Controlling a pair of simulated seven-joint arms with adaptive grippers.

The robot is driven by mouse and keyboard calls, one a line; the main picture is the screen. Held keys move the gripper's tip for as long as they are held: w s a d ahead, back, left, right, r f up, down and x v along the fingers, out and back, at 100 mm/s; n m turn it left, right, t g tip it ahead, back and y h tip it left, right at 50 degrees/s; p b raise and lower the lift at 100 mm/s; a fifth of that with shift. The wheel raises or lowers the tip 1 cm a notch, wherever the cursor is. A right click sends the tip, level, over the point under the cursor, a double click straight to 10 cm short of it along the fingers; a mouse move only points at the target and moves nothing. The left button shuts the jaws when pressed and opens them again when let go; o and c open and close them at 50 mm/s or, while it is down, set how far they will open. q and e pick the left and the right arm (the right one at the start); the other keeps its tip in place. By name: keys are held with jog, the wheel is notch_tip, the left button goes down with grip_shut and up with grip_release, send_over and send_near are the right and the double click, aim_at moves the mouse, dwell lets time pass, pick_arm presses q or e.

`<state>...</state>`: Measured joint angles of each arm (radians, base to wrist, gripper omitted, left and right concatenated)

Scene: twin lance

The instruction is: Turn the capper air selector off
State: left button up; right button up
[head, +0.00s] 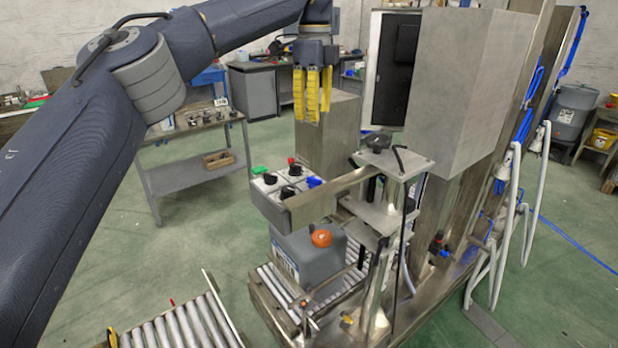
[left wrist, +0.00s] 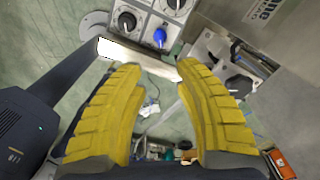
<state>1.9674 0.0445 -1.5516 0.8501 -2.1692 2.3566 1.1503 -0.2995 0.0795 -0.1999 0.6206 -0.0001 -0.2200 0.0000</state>
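A control box (head: 268,205) with a light top carries several black selector knobs (head: 289,192), a green part, a red part and a blue knob (head: 313,181). I cannot read its labels, so I cannot tell which knob is the capper air selector. My left gripper (head: 312,118) has yellow fingers pointing down, above and behind the box, touching nothing. In the left wrist view its fingers (left wrist: 157,70) are apart with nothing between them. Black knobs (left wrist: 127,22) and the blue knob (left wrist: 160,36) show beyond the fingertips there. My right gripper is not in view.
A metal bar (head: 332,192) runs beside the box to a steel stand with a black knob (head: 378,142). A grey jug with an orange cap (head: 321,238) stands below on a roller conveyor (head: 275,297). A large steel cabinet (head: 455,85) rises at right.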

aim_at(313, 178)
pick_arm(q)
notch_tip(313, 178, down, 17)
jog(key=shift+f, duration=0.1)
dwell(0.6)
jog(key=shift+c, duration=0.2)
grip_shut()
